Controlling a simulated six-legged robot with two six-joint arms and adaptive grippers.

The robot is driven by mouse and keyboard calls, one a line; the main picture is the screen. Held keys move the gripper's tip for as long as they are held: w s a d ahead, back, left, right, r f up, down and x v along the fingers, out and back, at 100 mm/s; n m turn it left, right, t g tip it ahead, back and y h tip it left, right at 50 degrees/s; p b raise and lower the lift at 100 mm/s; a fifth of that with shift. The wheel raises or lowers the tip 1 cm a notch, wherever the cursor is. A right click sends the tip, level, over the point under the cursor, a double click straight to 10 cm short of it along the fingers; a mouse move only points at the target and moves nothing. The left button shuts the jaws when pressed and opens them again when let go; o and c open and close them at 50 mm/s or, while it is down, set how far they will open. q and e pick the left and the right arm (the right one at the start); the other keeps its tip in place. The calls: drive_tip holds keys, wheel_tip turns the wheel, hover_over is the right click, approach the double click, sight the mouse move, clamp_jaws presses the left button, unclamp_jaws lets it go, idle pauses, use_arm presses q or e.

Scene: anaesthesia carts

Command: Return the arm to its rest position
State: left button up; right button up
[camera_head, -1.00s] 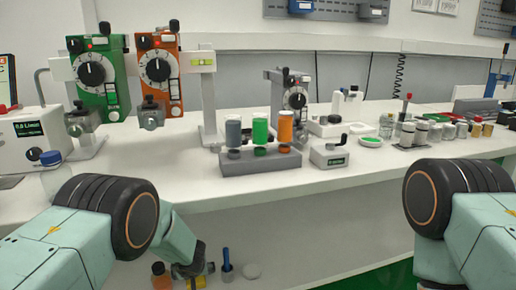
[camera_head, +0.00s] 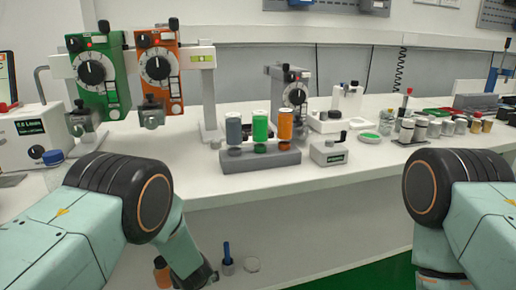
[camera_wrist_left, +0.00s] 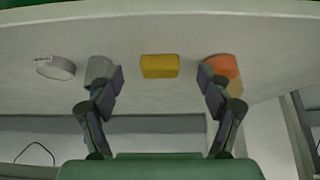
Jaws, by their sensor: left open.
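My left arm (camera_head: 105,215) comes in from the left in the head view, bent down in front of the bench. Its gripper is mostly hidden or below the frame there. Beyond the fingertips are a yellow block (camera_wrist_left: 160,66), an orange cylinder (camera_wrist_left: 222,66) and a grey cylinder (camera_wrist_left: 99,68). My right arm (camera_head: 455,205) comes in from the right, and its gripper is not in view.
The white bench (camera_head: 310,185) holds a green vaporizer (camera_head: 98,78), an orange vaporizer (camera_head: 160,75) and a grey stand (camera_head: 260,157) with three coloured bottles. A blue-topped item (camera_head: 227,258) and a white ring (camera_wrist_left: 55,67) are low in front of the bench.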

use_arm(q)
drive_tip(key=s+d+p, duration=0.1)
drive_tip(key=s+p, duration=0.3)
drive_tip(key=s, duration=0.2)
drive_tip(key=shift+d, duration=0.4)
drive_tip(key=shift+r, duration=0.1)
